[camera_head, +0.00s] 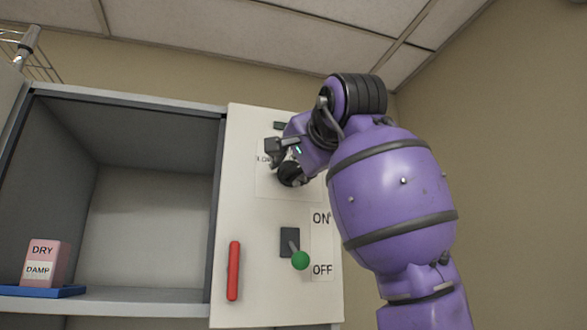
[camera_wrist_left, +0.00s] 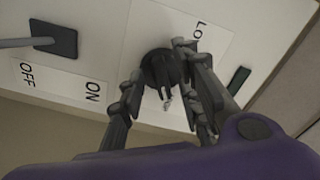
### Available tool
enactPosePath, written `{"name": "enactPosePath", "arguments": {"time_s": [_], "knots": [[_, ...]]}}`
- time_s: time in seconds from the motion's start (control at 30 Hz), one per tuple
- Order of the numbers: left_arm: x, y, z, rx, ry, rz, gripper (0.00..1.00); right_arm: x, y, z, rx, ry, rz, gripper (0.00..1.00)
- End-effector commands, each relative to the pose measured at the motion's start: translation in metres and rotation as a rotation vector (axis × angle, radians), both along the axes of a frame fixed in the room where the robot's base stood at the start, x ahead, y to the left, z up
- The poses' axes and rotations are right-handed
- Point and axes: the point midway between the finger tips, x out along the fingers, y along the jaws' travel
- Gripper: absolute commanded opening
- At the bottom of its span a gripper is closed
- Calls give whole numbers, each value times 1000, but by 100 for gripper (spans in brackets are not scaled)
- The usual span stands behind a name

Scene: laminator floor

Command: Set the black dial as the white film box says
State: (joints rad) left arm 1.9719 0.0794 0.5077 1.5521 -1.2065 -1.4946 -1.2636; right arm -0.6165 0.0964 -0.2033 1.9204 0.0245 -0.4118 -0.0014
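The black dial (camera_head: 291,175) is on the white panel, partly hidden by my left gripper (camera_head: 281,160). In the left wrist view the dial (camera_wrist_left: 161,70) sits between the spread fingers of that gripper (camera_wrist_left: 158,64); contact is unclear. Lettering starting "LO" shows beside it; other marks are hidden. At lower left, a pink box (camera_head: 54,251) reads DRY. A smaller white face (camera_head: 38,271) reading DAMP is in front of it; I cannot tell whether it is a separate box or a label. My right gripper is out of view.
The boxes are on a blue tray (camera_head: 70,291) in an open grey cabinet. Below the dial is a lever with a green knob (camera_head: 300,260), down beside OFF, with ON above. A red vertical handle (camera_head: 233,270) is left of the lever. A small dark green window (camera_head: 279,126) is above the dial.

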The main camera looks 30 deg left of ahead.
Motion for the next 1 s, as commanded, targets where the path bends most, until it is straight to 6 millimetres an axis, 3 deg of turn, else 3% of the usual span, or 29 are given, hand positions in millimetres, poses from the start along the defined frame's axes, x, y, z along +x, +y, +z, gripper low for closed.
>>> {"name": "enactPosePath", "arguments": {"time_s": [0.37, 0.63, 1.0], "knots": [[6, 8, 0, 0, -2, 0, 31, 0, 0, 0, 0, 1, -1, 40], [6, 7, 1, 0, -2, 0, 0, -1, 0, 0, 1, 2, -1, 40], [6, 7, 0, -18, -24, 0, 0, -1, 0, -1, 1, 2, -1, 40]]}}
